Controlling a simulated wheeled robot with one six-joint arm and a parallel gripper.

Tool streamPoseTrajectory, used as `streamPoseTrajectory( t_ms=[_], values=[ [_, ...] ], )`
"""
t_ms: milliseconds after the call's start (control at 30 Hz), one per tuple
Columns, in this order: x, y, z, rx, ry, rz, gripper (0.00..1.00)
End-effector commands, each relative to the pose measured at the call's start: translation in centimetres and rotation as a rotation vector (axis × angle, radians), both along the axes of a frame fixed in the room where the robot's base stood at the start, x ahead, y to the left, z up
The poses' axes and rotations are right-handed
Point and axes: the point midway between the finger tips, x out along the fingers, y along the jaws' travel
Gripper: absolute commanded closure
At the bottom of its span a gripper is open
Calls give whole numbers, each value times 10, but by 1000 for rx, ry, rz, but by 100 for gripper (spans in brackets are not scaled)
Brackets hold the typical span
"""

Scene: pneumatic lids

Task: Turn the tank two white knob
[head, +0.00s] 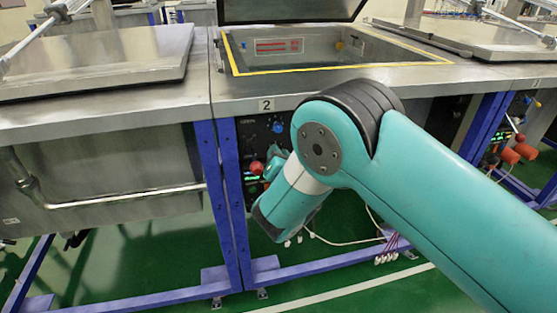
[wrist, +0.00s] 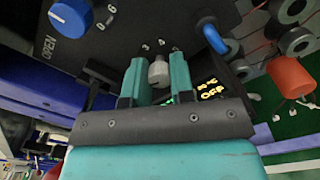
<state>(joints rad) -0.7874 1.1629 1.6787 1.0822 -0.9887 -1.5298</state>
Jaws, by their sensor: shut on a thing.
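The white knob (wrist: 158,73) of tank two sits on a dark control panel (wrist: 120,35) in the wrist view. My gripper (wrist: 157,64) has its two teal fingers on either side of the knob and is shut on it. In the head view my gripper (head: 277,168) is against the panel below the label "2" (head: 265,105); the arm hides the white knob there. Tank two (head: 350,70) stands above with its lid (head: 290,10) raised.
A blue knob (wrist: 71,17) marked OPEN and a blue lever (wrist: 213,38) flank the white knob. A lit display (wrist: 210,90) and an orange-red cylinder (wrist: 291,77) are to the right. A blue frame leg (head: 231,200) stands left of my gripper in the head view.

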Motion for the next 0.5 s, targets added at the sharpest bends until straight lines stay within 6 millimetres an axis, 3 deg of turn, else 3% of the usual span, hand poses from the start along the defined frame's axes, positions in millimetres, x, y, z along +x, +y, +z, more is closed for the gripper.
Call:
streamPoseTrajectory(
  t_ms=[500],
  values=[
    [1, -1, -4, 472, 135, -3, 100]
  ],
)
